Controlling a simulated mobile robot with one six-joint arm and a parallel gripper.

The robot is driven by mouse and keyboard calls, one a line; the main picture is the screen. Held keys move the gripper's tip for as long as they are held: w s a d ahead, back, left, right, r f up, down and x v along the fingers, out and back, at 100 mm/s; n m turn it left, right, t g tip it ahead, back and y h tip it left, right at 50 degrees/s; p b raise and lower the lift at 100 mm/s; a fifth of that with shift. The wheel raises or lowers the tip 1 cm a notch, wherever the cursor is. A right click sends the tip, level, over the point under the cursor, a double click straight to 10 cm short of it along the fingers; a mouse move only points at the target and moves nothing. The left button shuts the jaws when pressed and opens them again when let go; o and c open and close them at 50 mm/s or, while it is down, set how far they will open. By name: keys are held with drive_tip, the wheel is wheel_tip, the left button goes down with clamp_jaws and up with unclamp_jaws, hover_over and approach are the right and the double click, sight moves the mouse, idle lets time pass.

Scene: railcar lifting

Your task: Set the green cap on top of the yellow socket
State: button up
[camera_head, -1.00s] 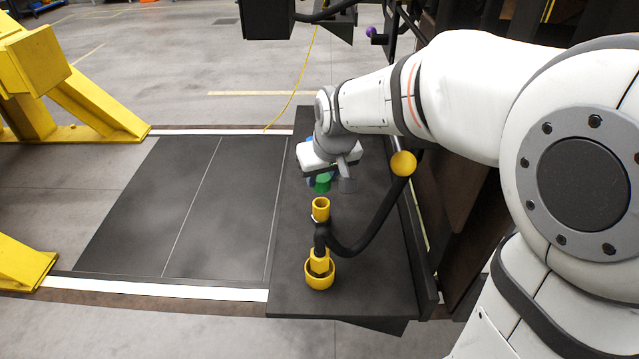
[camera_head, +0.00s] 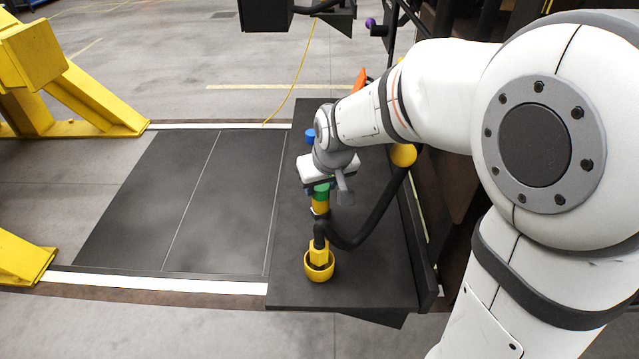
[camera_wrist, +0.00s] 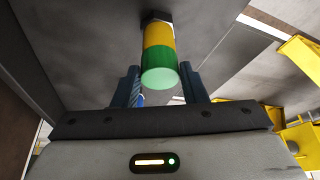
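The yellow socket (camera_head: 320,207) stands upright on the dark platform, at the upper end of a black fitting. The green cap (camera_head: 322,190) is right above it and appears to rest on its top, in line with it. In the wrist view the green cap (camera_wrist: 160,68) meets the yellow socket (camera_wrist: 159,34) with no visible gap. My gripper (camera_wrist: 160,72) points at the cap, with one finger close against each side of it; it appears shut on the cap. In the head view my gripper (camera_head: 320,186) partly hides the cap.
A yellow cup-shaped part (camera_head: 319,268) stands nearer on the platform (camera_head: 290,285). A blue object (camera_head: 310,135) and an orange one (camera_head: 361,78) are behind. The platform's left side is clear.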

drive_tip(key=shift+o, duration=1.4)
drive_tip(key=shift+r+p, duration=0.65)
drive_tip(key=b+v, duration=0.1)
drive_tip(key=v, duration=1)
drive_tip(key=shift+r+b, duration=0.35)
drive_tip(key=shift+b, duration=0.05)
drive_tip(key=shift+s+d, duration=0.1)
drive_tip(key=shift+s, duration=0.05)
